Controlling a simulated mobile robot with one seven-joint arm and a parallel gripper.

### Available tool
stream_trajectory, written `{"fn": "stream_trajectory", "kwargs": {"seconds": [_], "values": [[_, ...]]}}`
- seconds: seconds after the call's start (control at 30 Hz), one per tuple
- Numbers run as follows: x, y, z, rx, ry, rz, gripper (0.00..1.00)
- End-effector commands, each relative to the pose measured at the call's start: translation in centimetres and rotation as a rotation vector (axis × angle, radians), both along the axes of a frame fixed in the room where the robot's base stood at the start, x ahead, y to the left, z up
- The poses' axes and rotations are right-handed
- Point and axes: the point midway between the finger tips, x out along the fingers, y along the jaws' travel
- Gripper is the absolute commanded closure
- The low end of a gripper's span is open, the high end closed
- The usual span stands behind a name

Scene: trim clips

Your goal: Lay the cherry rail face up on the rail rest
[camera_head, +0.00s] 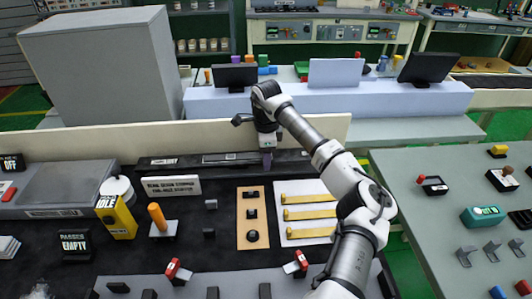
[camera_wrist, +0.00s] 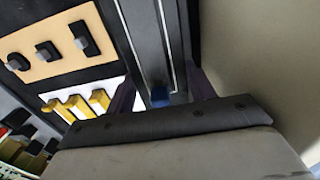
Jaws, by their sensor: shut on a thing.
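My gripper (camera_head: 267,165) points down over the long dark fixture (camera_head: 215,160) at the back of the black bench. Its purple fingers straddle a small blue piece (camera_wrist: 159,97) in the wrist view, and it is shut on that piece. The piece is mostly hidden by the gripper body. Light lines run along the dark fixture beneath it in the wrist view (camera_wrist: 140,35). I cannot make out a cherry-coloured rail in either view. I cannot tell for sure whether the dark fixture is the rail rest.
Yellow rails (camera_head: 309,213) lie on a white board right of a tan board (camera_head: 241,234) with black knobs. A white sign (camera_head: 171,186) stands left of my gripper. A cream wall (camera_head: 200,139) rises behind the fixture. An orange post (camera_head: 157,216) and yellow idle box (camera_head: 118,212) stand left.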

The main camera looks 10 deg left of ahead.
Motion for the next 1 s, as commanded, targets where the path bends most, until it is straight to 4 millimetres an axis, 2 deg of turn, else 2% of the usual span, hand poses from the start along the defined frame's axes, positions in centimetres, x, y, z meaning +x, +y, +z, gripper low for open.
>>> {"fn": "stream_trajectory", "kwargs": {"seconds": [0.87, 0.9, 1.0], "values": [[0.0, 0.0, -1.3, 0.0, -0.002, 0.0, 0.82], [0.0, 0.0, -1.1, 0.0, -0.002, 0.0, 0.41], [0.0, 0.0, -1.2, 0.0, -0.001, 0.0, 0.28]]}}
